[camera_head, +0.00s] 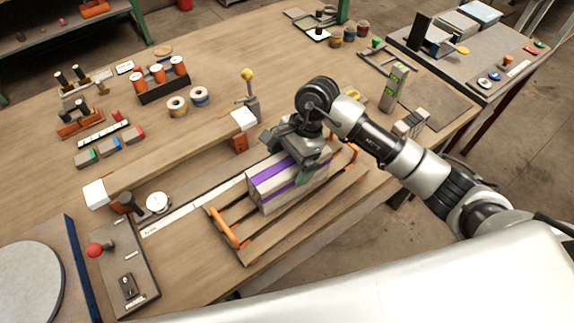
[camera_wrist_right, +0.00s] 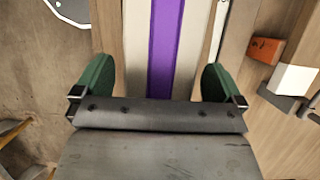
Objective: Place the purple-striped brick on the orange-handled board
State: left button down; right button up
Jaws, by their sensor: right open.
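The purple-striped brick (camera_head: 273,184) is a pale block with purple stripes. In the head view it rests on the orange-handled board (camera_head: 257,241), a wooden board with an orange handle at each end. My right gripper (camera_head: 306,165) is over the right part of the brick. In the right wrist view the brick (camera_wrist_right: 190,50) lies between the two green fingers of the gripper (camera_wrist_right: 159,82), which are open with a finger on each side. Whether the fingers touch the brick cannot be told. My left gripper is out of view.
A long wooden bar with white end blocks (camera_head: 96,193) lies behind the board. A plate with a red knob (camera_head: 95,250) is at the left front. A green level-like block (camera_head: 394,88) stands at the right. Spools and a rack of orange-topped cylinders (camera_head: 163,88) stand farther back.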

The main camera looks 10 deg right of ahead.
jog(key=b+v, duration=0.2)
jog(key=v, duration=0.8)
jog(key=shift+d, duration=0.1)
